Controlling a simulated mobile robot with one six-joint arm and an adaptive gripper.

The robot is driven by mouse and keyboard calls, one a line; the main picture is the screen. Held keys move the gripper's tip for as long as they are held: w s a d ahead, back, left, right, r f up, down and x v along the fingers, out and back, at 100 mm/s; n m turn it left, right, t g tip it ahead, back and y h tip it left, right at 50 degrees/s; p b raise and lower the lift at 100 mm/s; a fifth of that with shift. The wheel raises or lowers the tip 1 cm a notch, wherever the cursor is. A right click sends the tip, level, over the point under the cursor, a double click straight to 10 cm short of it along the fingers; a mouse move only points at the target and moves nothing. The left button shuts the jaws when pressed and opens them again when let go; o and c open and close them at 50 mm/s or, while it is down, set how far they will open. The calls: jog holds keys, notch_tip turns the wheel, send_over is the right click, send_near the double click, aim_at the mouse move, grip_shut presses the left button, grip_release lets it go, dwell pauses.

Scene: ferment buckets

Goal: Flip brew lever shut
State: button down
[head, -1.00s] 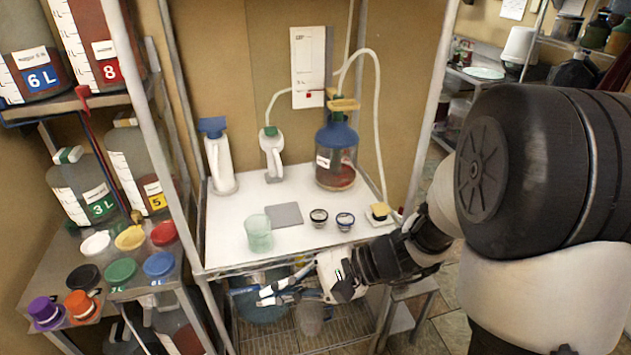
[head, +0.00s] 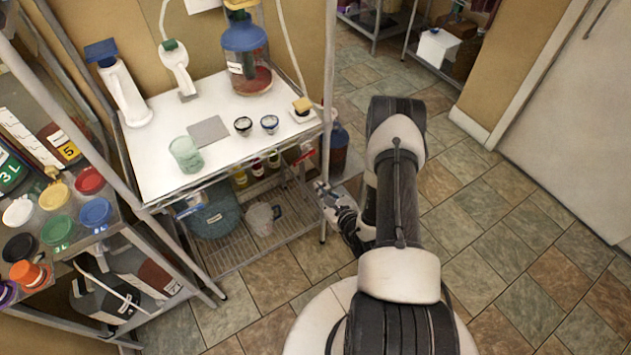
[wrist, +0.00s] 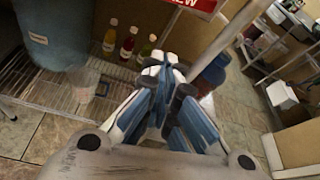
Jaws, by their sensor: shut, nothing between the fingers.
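A red sign (wrist: 200,5) whose visible letters end in "EW" is cut off by the top edge of the wrist view. A red-and-white panel (head: 301,153) hangs under the table's right front corner in the head view; it may be the same sign. I cannot make out the brew lever itself in either view. My gripper (head: 321,187) is low beside the table's right front leg, below the panel. In the wrist view its blue-and-white fingers (wrist: 166,72) are closed together and empty, below the sign.
The white table (head: 160,165) holds a green beaker (head: 186,154) and a blue-topped jug (head: 246,65). Below it are a wire shelf (head: 245,250), a blue bucket (head: 213,212) and several small bottles (wrist: 127,42). A dark blue container (head: 338,148) stands behind the right leg. Tiled floor is open to the right.

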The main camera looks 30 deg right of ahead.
aim_at(303, 156)
jog(key=b+x, duration=0.2)
jog(key=x, duration=0.7)
jog(key=shift+s+a+r, duration=0.1)
jog(key=shift+a+r, duration=0.1)
jog(key=shift+r, duration=0.5)
jog(key=shift+w+a+r, duration=0.1)
jog(key=shift+a+r, duration=0.1)
jog(key=shift+r, duration=0.5)
jog(key=shift+s+a+r, duration=0.1)
jog(key=shift+a+r, duration=0.1)
jog(key=shift+r, duration=0.5)
jog(key=shift+d, duration=0.1)
